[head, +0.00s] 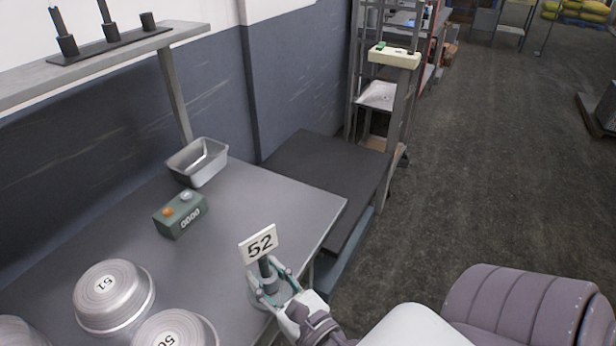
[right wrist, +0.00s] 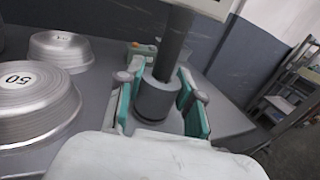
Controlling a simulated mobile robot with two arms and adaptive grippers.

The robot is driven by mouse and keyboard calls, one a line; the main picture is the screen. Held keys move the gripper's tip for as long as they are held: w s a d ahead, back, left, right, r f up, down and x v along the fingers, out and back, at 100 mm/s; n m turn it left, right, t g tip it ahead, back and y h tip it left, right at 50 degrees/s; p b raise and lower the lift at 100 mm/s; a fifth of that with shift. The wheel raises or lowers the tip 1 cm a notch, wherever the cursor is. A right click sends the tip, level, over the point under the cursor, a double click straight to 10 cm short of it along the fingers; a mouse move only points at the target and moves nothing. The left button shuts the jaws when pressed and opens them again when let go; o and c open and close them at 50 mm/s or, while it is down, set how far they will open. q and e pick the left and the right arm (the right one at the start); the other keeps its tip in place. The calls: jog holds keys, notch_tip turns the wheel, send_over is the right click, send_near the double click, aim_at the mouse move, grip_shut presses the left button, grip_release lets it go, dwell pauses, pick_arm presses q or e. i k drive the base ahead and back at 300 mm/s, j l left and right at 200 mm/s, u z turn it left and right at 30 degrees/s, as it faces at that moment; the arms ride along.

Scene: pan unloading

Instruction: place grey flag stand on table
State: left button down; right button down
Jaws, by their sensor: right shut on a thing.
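The grey flag stand (head: 266,268) is a dark grey post with a thick round base and a white sign reading 52 on top. It is upright at the front right part of the grey table (head: 262,200). My right gripper (head: 270,290) has its green-padded fingers around the stand's lower part. The right wrist view shows the stand's thick cylinder (right wrist: 158,98) between the two fingers of my right gripper (right wrist: 160,104). The base is low over the tabletop; I cannot tell whether it touches. My left gripper is not in view.
Upturned metal pans marked 51 (head: 125,300) and 50 (head: 175,330) are on the table's left front. A lower dark table (head: 325,165) adjoins at the right. The middle of the table is clear.

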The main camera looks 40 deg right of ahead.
aim_at(321, 169)
jog(key=i+l+u, duration=0.25)
jog(key=l+u, duration=0.2)
jog(key=l, duration=1.3)
jog(key=l+u, duration=0.45)
jog(key=l, duration=1.25)
